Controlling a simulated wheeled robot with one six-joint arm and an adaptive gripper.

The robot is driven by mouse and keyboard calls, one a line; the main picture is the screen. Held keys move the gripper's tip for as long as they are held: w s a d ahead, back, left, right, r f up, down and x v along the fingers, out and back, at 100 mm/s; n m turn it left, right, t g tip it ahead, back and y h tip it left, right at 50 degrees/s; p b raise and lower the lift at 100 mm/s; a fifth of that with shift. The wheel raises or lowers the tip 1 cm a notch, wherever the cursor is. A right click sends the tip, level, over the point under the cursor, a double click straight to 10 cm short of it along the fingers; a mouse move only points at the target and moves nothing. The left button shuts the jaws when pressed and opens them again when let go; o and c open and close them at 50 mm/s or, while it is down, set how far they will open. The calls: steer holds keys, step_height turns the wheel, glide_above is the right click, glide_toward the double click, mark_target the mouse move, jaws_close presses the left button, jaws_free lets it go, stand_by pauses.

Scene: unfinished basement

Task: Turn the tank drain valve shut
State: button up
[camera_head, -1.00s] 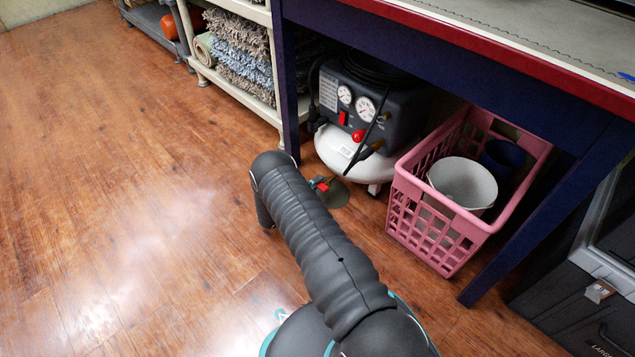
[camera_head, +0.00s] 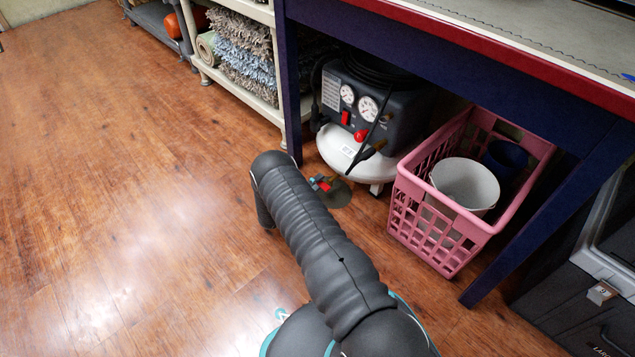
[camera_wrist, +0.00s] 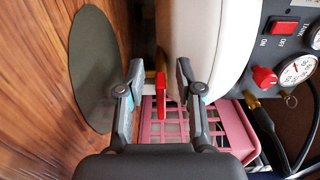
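The drain valve's red handle (camera_wrist: 161,95) shows in the wrist view below the white tank (camera_wrist: 208,45) of the compressor, with a brass-coloured fitting behind it. My gripper (camera_wrist: 160,72) is open, with one finger on each side of the handle and visible gaps between. I cannot tell how deep the handle sits between the fingertips. In the head view the red handle (camera_head: 324,186) is small beside the white tank (camera_head: 348,152), and my arm hides most of the gripper.
A dark round mat (camera_head: 338,194) lies on the wooden floor under the valve. A pink crate (camera_head: 440,240) holding a white bucket (camera_head: 466,184) stands right of the compressor. The blue table leg (camera_head: 289,90) rises just left. Open floor lies to the left.

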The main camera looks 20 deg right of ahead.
steer(key=v, duration=1.1)
steer(key=shift+a+r, duration=0.1)
steer(key=shift+a, duration=0.15)
steer(key=s+d+r+m+g+y+p, duration=0.1)
steer(key=s+r+m+g+y+p, duration=0.15)
steer(key=r+m, duration=0.75)
steer(key=s+d+r+m+g+y+p, duration=0.1)
steer(key=s+r+m+g+y, duration=0.15)
steer(key=r, duration=1.25)
steer(key=s+d+r+m+g+y+p, duration=0.1)
steer(key=s+r+m+g, duration=0.25)
steer(key=r+m, duration=0.7)
steer(key=s+a+r+m+t+y+p, duration=0.2)
steer(key=s+r+m, duration=0.3)
steer(key=s+r, duration=0.3)
steer(key=s+a+r+m+t+y+p, duration=0.2)
steer(key=s+a+r+m+t+y, duration=0.1)
steer(key=s+r, duration=0.5)
steer(key=s+a+r+m+t+y+p, duration=0.2)
steer(key=s+r+m+y, duration=0.4)
steer(key=s+r+m, duration=0.3)
steer(key=shift+s+a+t, duration=0.45)
steer(key=shift+s+a, duration=0.75)
steer(key=shift+a, duration=0.1)
